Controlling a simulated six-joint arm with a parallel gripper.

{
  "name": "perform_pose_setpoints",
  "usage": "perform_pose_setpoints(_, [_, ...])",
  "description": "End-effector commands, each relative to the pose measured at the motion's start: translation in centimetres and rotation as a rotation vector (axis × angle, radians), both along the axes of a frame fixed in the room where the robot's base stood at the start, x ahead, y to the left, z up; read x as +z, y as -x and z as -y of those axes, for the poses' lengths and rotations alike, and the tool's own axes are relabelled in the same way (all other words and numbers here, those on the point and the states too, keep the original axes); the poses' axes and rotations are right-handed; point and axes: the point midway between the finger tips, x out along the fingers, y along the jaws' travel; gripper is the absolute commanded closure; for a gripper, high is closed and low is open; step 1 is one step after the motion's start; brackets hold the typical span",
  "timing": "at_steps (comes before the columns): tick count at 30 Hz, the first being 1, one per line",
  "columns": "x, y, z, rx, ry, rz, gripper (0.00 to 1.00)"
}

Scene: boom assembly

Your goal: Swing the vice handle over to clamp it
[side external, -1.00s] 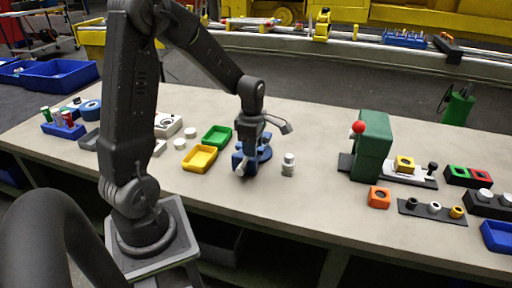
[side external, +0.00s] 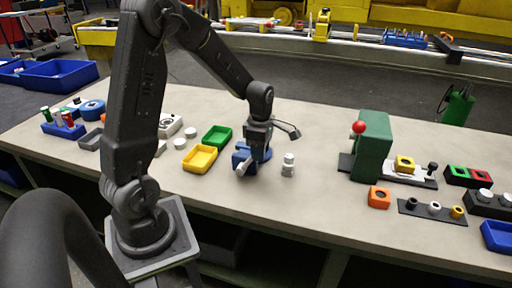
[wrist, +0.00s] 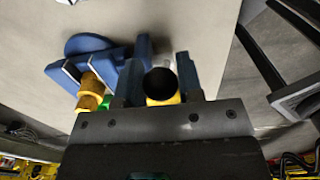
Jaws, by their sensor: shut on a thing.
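The blue vice (side external: 241,157) stands on the bench in the middle of the side view, partly hidden by my gripper (side external: 256,150). In the wrist view the vice (wrist: 92,50) lies at the upper left, with a yellow cylindrical part (wrist: 90,86) beside its jaw. My gripper (wrist: 160,72) has its two fingers on either side of a round, dark-ended piece with a yellow side (wrist: 162,86), which appears to be the vice handle. The rest of the handle is hidden, so how far it is swung I cannot tell.
A small grey-white part (side external: 288,166) stands just right of the vice. Yellow (side external: 200,159) and green (side external: 217,137) trays lie to its left. A green press with a red knob (side external: 372,148) stands further right. The bench between the grey part and the press is clear.

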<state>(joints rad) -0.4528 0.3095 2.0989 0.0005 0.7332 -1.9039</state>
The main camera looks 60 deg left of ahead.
Motion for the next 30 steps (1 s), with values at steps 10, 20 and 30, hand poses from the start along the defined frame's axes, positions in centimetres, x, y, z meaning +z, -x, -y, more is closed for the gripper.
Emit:
perform_pose_setpoints(10, [-0.5,-0.4,0.5,-0.002,0.003,-0.001,0.78])
perform_pose_setpoints(20, [-1.5,-1.3,1.4,-0.001,0.002,-0.001,0.78])
perform_pose_setpoints(30, [-1.4,-1.2,1.3,0.0,0.001,-0.001,0.53])
